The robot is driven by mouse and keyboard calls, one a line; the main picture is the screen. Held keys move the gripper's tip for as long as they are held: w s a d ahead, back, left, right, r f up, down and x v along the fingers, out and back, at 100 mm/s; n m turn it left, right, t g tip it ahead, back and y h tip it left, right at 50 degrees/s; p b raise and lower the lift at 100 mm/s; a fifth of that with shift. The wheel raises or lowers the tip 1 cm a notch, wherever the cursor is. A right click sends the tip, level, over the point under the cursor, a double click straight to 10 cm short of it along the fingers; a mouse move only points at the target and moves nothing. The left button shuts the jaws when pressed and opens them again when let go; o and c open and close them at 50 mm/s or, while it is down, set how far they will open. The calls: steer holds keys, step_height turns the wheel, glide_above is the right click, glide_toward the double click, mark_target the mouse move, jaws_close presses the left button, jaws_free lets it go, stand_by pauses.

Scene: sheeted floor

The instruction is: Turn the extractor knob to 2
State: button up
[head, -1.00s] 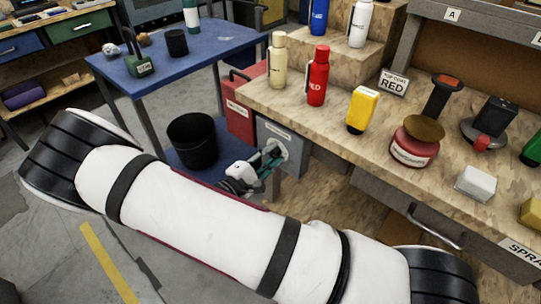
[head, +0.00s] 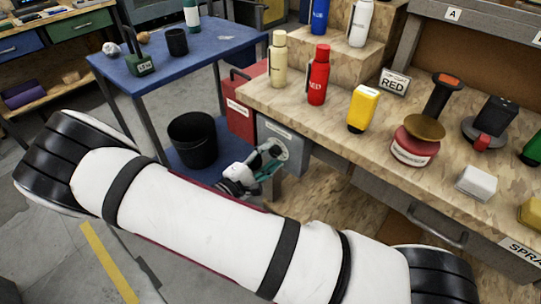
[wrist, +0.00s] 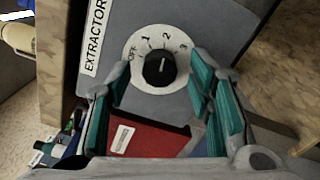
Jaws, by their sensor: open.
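The extractor knob (wrist: 160,69) is a round black knob on a pale dial plate (wrist: 134,52) marked OFF, 1, 2 and 3. Its light pointer line points up, at about the 2. The dial is on the grey extractor box (wrist: 215,20), labelled EXTRACTOR, which also shows in the head view (head: 270,132) under the workbench. My gripper (wrist: 159,82), with teal finger pads, is open. Its fingers stand apart on the left and right of the knob, with visible gaps. In the head view my gripper (head: 268,160) is at the box front, where the knob is hidden.
A red box (head: 240,118) stands beside the extractor box. The wooden workbench (head: 290,108) with bottles and tools extends above and to the right. A black bin (head: 193,142) is left of my gripper, near a blue table (head: 215,48).

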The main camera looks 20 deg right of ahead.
steer(key=v, duration=1.1)
steer(key=s+d+r+m+g+y, duration=0.35)
steer(key=s+d+r+g, duration=0.2)
steer(key=r, duration=0.35)
steer(key=s+d+r+m+g+y, duration=0.3)
steer(key=s+d+r+m+g, duration=0.25)
steer(key=r, duration=0.25)
steer(key=s+r+m+t+y, duration=0.15)
steer(key=s+r+y, duration=0.25)
steer(key=s, duration=0.4)
steer(key=s+r+t+y, duration=0.2)
steer(key=s+r+y, duration=0.3)
steer(key=s, duration=0.4)
step_height(320, 180, up, 18)
steer(key=t+p, duration=0.2)
steer(key=p, duration=1.4)
steer(key=shift+d+f+t, duration=0.2)
steer(key=shift+t, duration=0.15)
steer(key=shift+c, duration=0.6)
